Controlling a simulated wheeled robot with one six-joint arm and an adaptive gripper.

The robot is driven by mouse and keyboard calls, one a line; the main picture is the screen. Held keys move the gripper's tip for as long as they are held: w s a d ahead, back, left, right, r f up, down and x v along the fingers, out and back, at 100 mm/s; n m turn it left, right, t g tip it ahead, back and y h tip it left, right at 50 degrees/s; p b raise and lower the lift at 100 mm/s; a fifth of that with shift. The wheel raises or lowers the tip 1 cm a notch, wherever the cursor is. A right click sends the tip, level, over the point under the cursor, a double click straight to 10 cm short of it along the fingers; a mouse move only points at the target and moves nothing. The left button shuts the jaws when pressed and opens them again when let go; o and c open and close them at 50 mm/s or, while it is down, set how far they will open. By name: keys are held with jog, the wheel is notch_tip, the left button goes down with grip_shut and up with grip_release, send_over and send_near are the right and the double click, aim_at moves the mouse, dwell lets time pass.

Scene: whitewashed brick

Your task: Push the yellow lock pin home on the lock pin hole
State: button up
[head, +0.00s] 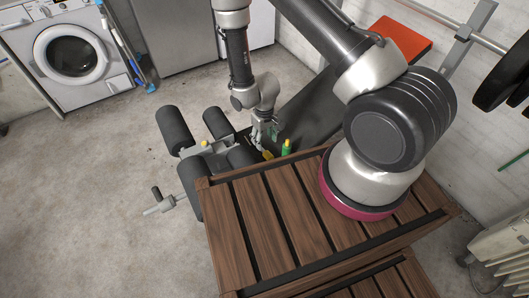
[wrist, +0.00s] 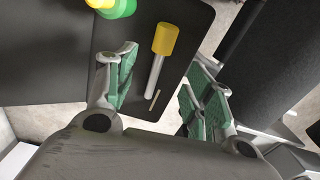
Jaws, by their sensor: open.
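A lock pin with a yellow grip and a bare metal shaft (wrist: 164,39) lies on a dark flat surface (wrist: 95,70) in the wrist view. Its yellow grip also shows below my gripper in the head view (head: 267,155). My gripper (wrist: 160,78) is open and empty, its green-padded fingers to either side of the pin's shaft. In the head view my gripper (head: 262,135) is low beside the dark bench pad. Another small yellow part (head: 204,143) shows among the bench's rollers. I cannot make out the lock pin hole.
A green bottle with a yellow top (head: 286,147) stands close to the right of the pin. Black foam rollers (head: 174,128) are to the left. A slatted wooden bench (head: 270,215) is in front. The concrete floor at left is clear.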

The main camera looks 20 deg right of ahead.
aim_at(265, 151)
jog(key=shift+w+f, duration=0.15)
jog(key=shift+f, duration=0.3)
notch_tip(265, 151, down, 7)
jog(key=shift+r, duration=0.1)
grip_shut()
jog(key=shift+r, duration=0.1)
